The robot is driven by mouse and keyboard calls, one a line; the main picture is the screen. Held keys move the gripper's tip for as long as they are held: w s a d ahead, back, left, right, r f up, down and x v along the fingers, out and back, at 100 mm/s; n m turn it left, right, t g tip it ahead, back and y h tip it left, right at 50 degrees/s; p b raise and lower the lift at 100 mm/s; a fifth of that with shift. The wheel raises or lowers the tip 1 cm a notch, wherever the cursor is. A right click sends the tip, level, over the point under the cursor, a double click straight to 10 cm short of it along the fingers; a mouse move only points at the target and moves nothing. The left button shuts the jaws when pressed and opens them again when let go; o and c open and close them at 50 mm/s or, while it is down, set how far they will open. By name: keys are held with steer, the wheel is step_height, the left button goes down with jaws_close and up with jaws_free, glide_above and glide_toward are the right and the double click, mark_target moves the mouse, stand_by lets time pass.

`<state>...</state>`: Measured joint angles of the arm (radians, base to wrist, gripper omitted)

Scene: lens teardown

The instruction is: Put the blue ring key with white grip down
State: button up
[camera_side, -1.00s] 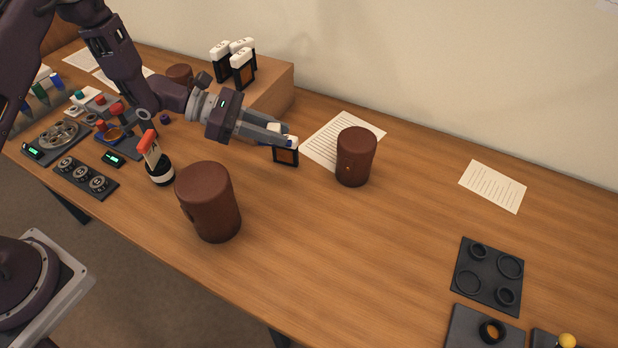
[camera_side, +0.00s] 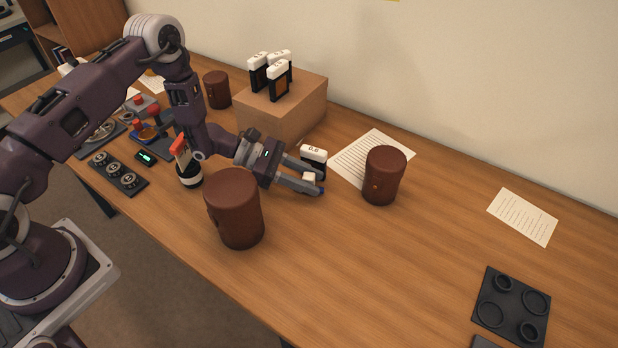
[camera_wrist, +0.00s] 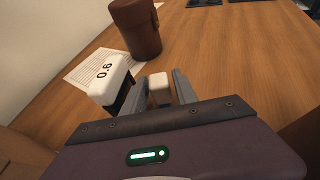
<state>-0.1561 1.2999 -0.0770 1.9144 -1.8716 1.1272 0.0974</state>
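My gripper (camera_side: 315,181) is low over the table, just in front of the white-topped block marked 0.6. Its fingers are closed on the white grip of the blue ring key (camera_side: 309,177). A small bit of blue shows at the fingertips. In the wrist view, the white grip (camera_wrist: 159,82) sits between the two fingers (camera_wrist: 160,92). Most of the key's blue part is hidden. I cannot tell whether the key touches the table.
The 0.6 block (camera_side: 313,157) stands close beside the fingers. Brown leather cases stand at right (camera_side: 384,175) and front left (camera_side: 235,208). A cardboard box (camera_side: 290,118) holds similar blocks behind. Bare wood lies to the front right, before a dark tray (camera_side: 512,306).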

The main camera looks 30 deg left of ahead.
steer(key=shift+o, duration=0.5)
steer(key=shift+r, duration=0.1)
steer(key=v, duration=0.3)
steer(key=shift+w, duration=0.15)
step_height(320, 180, up, 7)
steer(key=shift+r, duration=0.15)
